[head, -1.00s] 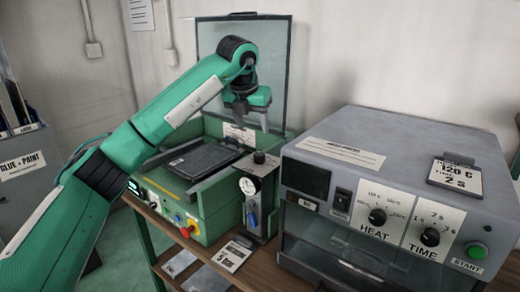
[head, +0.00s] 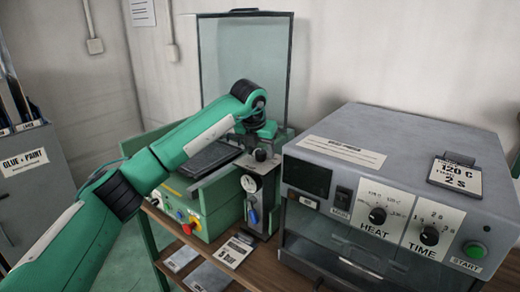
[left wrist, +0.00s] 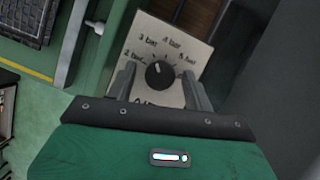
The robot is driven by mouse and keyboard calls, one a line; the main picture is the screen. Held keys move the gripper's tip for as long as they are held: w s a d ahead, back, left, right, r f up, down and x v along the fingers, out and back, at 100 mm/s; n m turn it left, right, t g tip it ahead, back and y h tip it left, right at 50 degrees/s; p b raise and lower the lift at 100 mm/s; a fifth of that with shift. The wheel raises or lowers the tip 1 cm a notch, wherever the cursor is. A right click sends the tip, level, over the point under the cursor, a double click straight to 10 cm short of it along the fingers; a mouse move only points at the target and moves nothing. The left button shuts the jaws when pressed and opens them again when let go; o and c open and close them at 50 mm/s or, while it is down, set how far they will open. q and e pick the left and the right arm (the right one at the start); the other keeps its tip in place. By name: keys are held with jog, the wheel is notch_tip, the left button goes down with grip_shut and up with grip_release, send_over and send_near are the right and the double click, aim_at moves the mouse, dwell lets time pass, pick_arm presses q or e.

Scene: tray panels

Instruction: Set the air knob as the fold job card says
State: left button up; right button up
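The air knob (left wrist: 158,75) is a small black round knob on a pale dial plate (left wrist: 178,50) marked in bar, with 2, 3, 4 and 5 bar legible. Its light mark points up, roughly toward 3 bar. In the head view the knob (head: 260,155) tops the grey regulator above a round gauge (head: 249,184). My left gripper (left wrist: 160,78) is open above the knob, one finger on each side, with gaps showing. A card (head: 233,251) on the bench seems to read 5 bar; its smaller print is illegible. My right gripper is out of view.
A green press (head: 208,222) with a raised clear lid (head: 243,60) stands left of the regulator. A grey heater box (head: 385,135) with HEAT and TIME knobs stands close on the right. Other cards (head: 181,258) lie on the bench front.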

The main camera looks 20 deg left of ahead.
pick_arm(q)
jog(key=c, duration=0.9)
jog(key=shift+o, duration=0.2)
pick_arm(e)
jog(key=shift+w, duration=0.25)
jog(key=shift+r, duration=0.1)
